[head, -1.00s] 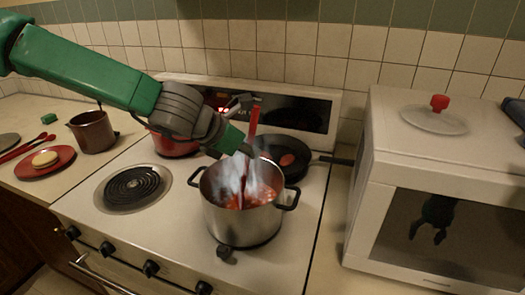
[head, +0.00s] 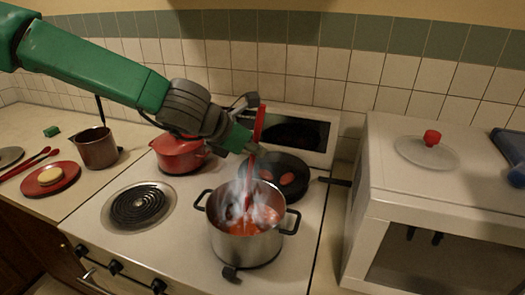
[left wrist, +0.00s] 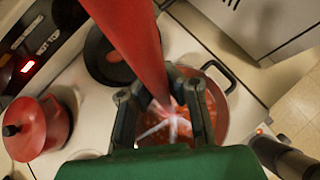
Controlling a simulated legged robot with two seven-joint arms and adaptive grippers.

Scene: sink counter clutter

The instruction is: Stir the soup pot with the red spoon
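The soup pot (head: 247,245) is a steel pot with two dark handles on the stove's front right. It holds red soup, also seen in the left wrist view (left wrist: 172,128), and white steam rises from it. My left gripper (head: 247,146) is above the pot's far side, shut on the red spoon (head: 259,122). The spoon's handle sticks up above the fingers and its lower part goes down into the pot. Its tip is hidden by steam and soup. In the left wrist view the spoon (left wrist: 135,45) passes between the fingers (left wrist: 162,110). My right gripper is not in view.
A dark pan (head: 293,180) with reddish pieces sits behind the pot. A red lidded pot (head: 180,157) is at back left, beside a bare coil burner (head: 139,205). A microwave (head: 375,215) with a glass lid (head: 425,153) on top stands right. A saucepan (head: 96,150) stands left.

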